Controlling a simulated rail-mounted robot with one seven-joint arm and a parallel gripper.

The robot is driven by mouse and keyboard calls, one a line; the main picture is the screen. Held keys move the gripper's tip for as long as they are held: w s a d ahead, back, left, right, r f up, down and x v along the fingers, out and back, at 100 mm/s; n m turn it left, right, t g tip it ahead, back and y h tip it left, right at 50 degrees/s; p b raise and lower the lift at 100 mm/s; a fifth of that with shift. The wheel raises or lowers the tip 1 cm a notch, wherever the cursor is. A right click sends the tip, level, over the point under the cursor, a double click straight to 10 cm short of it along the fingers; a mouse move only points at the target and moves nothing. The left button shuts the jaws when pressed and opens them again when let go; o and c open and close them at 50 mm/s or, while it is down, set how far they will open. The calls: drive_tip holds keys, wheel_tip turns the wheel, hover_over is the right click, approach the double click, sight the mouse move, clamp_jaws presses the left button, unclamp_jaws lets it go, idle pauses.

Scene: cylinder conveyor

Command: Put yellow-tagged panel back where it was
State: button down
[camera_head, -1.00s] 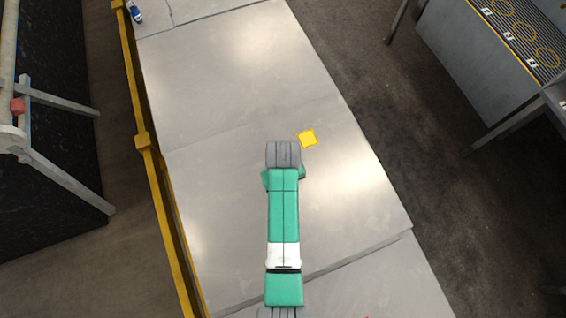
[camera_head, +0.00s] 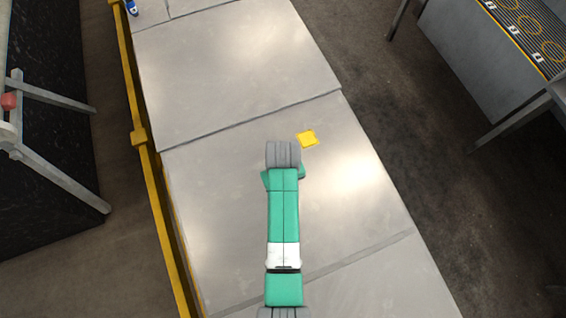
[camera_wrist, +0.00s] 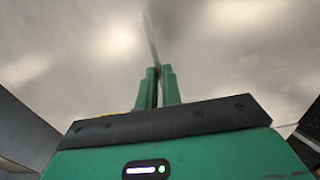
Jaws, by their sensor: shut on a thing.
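A yellow tag (camera_head: 307,139) shows just right of the end of my arm in the head view. A thin grey piece, seen nearly edge-on (camera_wrist: 151,38), rises from between my green fingers in the wrist view. It looks like the panel's edge, but its full outline cannot be made out against the grey surface. My gripper (camera_wrist: 158,72) is shut on it. In the head view my grey wrist hides the fingers.
Large grey plates (camera_head: 225,65) with dark seams lie below my arm. A yellow rail (camera_head: 139,138) runs along their left side. A grey bench with yellow rings (camera_head: 525,28) stands at upper right. A dark-sided frame (camera_head: 55,170) stands at left. A small blue-and-white object (camera_head: 131,8) lies at top left.

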drive_tip(key=shift+f, duration=0.3)
drive_tip(key=c, duration=1.5)
unclamp_jaws()
drive_tip(key=shift+w, duration=0.1)
drive_tip(key=shift+c, duration=0.2)
drive_tip(key=shift+o, duration=0.2)
drive_tip(key=shift+f, duration=0.1)
wheel_tip(320, 180, up, 8)
